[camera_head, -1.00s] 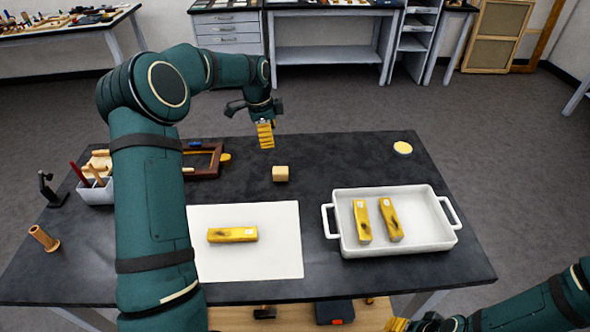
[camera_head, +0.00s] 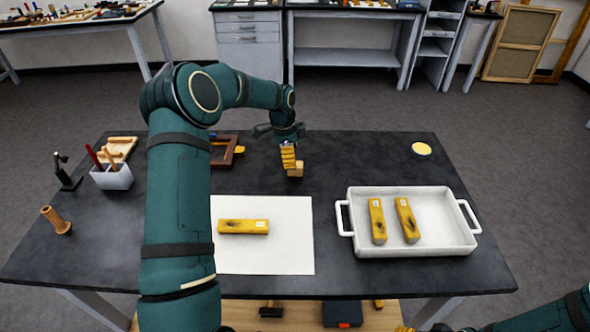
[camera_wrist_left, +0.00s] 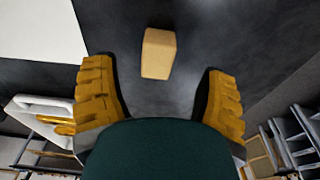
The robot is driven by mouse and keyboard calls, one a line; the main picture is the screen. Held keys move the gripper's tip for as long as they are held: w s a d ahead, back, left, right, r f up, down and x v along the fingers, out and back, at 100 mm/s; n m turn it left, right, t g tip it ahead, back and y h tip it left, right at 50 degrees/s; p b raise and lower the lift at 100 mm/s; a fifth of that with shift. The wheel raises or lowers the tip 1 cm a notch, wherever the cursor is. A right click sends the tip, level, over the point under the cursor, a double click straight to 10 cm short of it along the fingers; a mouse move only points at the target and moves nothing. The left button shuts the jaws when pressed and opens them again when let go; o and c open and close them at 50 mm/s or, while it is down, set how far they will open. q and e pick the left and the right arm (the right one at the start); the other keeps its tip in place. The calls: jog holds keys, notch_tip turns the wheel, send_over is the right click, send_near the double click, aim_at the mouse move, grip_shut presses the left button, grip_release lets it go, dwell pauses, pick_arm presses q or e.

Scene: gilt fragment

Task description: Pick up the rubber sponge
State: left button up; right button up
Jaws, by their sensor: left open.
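The rubber sponge appears to be the small tan block (camera_head: 297,171) on the dark table, behind the white sheet. My left gripper (camera_head: 289,160) is above and beside it in the head view, its yellow fingers partly covering it. In the left wrist view the sponge (camera_wrist_left: 158,53) lies ahead of the open fingers (camera_wrist_left: 160,95), between their lines and apart from both. The left gripper holds nothing. Only a sliver of my right gripper (camera_head: 404,329) shows at the bottom edge, and its jaws cannot be made out.
A white sheet (camera_head: 290,255) bears a stained yellow block (camera_head: 243,227). A white tray (camera_head: 447,242) at right holds two similar blocks. A wooden frame (camera_head: 223,160), a grey holder with sticks (camera_head: 113,178) and a round yellow disc (camera_head: 421,149) stand around. Table between sponge and disc is clear.

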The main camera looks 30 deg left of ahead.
pick_arm(q)
jog(key=f, duration=0.3)
jog(key=d+f, duration=0.1)
jog(key=shift+w+d+f+b, duration=0.1)
jog(key=shift+w+f+b, duration=0.15)
jog(key=shift+f+b, duration=0.1)
jog(key=c, duration=1.1)
jog(key=shift+o, duration=0.2)
